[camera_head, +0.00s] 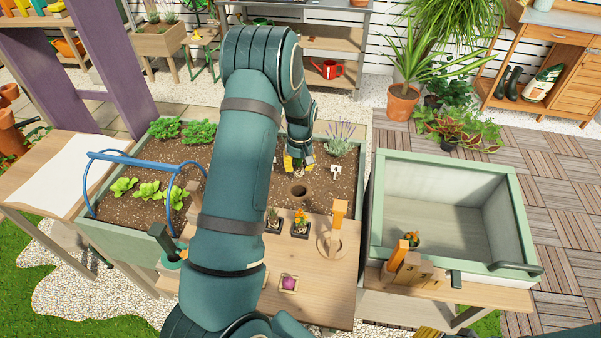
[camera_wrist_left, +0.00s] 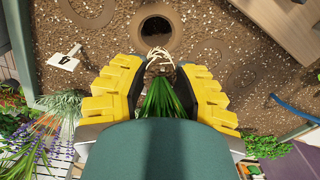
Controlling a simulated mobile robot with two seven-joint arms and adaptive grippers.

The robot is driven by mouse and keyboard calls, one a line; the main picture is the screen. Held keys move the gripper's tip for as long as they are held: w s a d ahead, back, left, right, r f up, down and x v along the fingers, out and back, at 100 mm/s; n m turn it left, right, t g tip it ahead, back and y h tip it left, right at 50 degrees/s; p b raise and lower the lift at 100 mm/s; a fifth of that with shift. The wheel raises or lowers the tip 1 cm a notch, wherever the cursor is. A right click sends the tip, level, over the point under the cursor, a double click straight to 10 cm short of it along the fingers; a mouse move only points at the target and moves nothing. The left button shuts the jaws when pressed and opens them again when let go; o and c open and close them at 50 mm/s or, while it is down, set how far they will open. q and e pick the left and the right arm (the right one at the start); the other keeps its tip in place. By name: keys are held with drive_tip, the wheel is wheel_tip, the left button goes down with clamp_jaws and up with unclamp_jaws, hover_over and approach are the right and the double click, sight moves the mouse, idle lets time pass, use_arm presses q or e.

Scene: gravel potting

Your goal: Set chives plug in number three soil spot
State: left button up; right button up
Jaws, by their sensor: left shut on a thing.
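My left gripper (camera_head: 299,163) is shut on the chives plug (camera_wrist_left: 158,97). In the left wrist view its yellow fingers hold the green leaves between them, and pale roots (camera_wrist_left: 158,55) stick out toward the soil. An open round hole (camera_head: 298,190) lies in the dark soil of the planter, just in front of the gripper in the head view. The hole also shows beyond the roots in the left wrist view (camera_wrist_left: 156,30). The plug is outside the hole. What seems to be my right gripper (camera_head: 425,332) is cut off at the bottom edge.
Lavender (camera_head: 340,139) grows right of the gripper, and lettuces (camera_head: 147,190) stand at the left under a blue hoop (camera_head: 88,180). A pale green bin (camera_head: 448,264) stands at the right.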

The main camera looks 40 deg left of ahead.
use_arm(q)
drive_tip(key=shift+f+b, duration=0.75)
drive_tip(key=shift+f, duration=0.25)
drive_tip(key=shift+w+f+b, duration=0.1)
drive_tip(key=shift+f+b, duration=1.75)
drive_tip(key=shift+f, duration=0.95)
drive_tip(key=shift+f+b, duration=0.75)
drive_tip(key=shift+f, duration=0.45)
drive_tip(key=o, duration=1.4)
